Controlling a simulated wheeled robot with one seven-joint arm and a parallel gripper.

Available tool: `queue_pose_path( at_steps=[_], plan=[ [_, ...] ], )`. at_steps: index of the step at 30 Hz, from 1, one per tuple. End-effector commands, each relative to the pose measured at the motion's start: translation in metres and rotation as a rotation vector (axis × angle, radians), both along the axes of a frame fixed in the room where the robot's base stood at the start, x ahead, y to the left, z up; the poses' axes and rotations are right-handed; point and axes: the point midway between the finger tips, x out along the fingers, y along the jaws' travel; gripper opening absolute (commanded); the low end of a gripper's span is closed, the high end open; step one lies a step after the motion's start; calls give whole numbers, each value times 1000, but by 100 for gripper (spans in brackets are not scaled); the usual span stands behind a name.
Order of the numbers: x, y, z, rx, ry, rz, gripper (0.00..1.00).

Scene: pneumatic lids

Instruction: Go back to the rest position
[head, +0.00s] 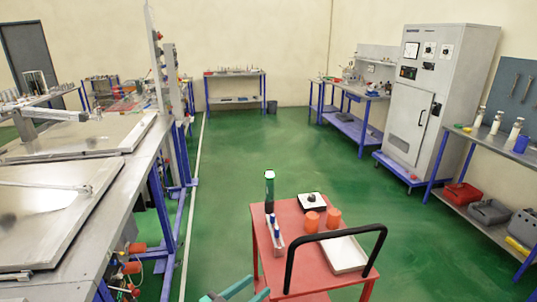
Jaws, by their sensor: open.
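My gripper (236,290) shows only in part at the bottom edge of the head view, as teal pieces just left of the red cart. It is open, and I see nothing held in it; the rest of it and most of the arm are out of frame. Two flat metal lids lie on the long workbench (135,185) at the left, a nearer lid (40,235) and a farther lid (75,147). My gripper is to the right of this bench, apart from the lids.
A grey cabinet (440,90) and side benches line the right. The green floor (255,150) beyond is clear.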

Motion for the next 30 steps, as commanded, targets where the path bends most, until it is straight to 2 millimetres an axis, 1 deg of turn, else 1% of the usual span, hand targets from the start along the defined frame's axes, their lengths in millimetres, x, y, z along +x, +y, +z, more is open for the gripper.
queue_pose_path(
  at_steps=[1, 5, 8, 9, 12, 14, 15, 17, 18, 20, 21, 23, 24, 26, 27, 29, 30],
  plan=[
    [-4, -4, -12, -5, 25, 19, 48],
    [-15, -12, -44, -14, 90, 89, 48],
    [-30, -19, -75, -21, 154, 162, 48],
    [-38, -23, -89, -23, 182, 196, 48],
    [-62, -28, -121, -21, 245, 285, 48],
    [-78, -30, -138, -19, 277, 338, 48],
    [-89, -31, -148, -14, 295, 371, 48],
    [-107, -33, -162, -8, 320, 420, 48],
    [-119, -33, -170, -2, 333, 452, 48],
    [-139, -34, -180, 7, 351, 498, 48],
    [-152, -34, -186, 13, 360, 528, 48],
    [-172, -34, -192, 25, 369, 569, 48],
    [-185, -34, -195, 33, 372, 596, 48],
    [-205, -33, -198, 46, 375, 633, 48],
    [-219, -33, -199, 55, 374, 657, 48],
    [-239, -32, -198, 69, 369, 688, 48],
    [-252, -31, -196, 77, 364, 707, 48]
  ],
)
